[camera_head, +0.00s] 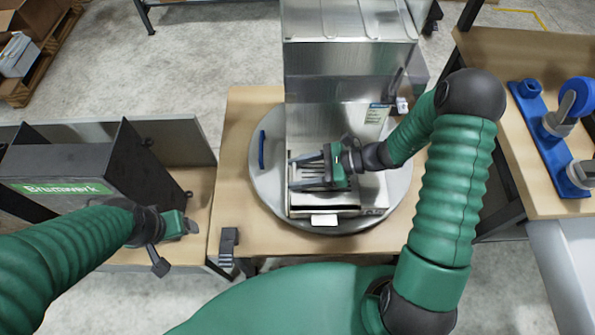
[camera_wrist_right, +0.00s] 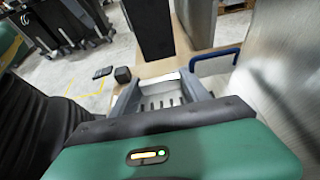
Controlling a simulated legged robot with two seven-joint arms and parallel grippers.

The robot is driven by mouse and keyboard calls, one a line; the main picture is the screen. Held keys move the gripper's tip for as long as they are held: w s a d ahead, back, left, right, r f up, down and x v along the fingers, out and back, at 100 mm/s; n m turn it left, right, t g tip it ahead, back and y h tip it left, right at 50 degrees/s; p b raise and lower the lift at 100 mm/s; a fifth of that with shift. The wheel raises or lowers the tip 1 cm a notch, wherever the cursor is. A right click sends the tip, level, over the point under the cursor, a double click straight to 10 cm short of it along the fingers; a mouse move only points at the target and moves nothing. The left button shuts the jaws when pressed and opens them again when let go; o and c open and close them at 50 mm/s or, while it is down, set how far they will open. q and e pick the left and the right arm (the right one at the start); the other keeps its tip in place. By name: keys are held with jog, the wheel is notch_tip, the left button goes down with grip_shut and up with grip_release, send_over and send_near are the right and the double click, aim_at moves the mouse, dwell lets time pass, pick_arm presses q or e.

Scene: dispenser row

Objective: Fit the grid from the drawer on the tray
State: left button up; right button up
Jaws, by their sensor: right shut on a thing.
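My right gripper (camera_head: 292,173) is over the tray (camera_head: 371,192) at the foot of the steel dispenser (camera_head: 335,95), its fingers pointing left. It is shut on a slotted grid (camera_head: 312,181). The grid also shows in the right wrist view (camera_wrist_right: 160,101), between the two grey fingers. The grid lies over the tray area; whether it rests on the tray or is held just above it I cannot tell. My gripper hides part of both. My left gripper (camera_head: 176,243) is at the left, beside a dark cabinet; its jaw opening is unclear. I cannot make out an open drawer.
The dispenser stands on a round grey plate (camera_head: 268,189) with a blue handle (camera_head: 261,150), on a wooden table (camera_head: 235,128). The dark cabinet (camera_head: 75,165) with a green label stands left. A right-hand table (camera_head: 525,60) holds blue fixtures (camera_head: 548,142).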

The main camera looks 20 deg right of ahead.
jog(key=shift+r, duration=0.1)
jog(key=shift+a, duration=0.25)
jog(key=shift+d+p, duration=0.2)
jog(key=shift+p, duration=0.2)
jog(key=shift+f+b, duration=0.55)
jog(key=shift+f, duration=0.25)
jog(key=o, duration=1.7)
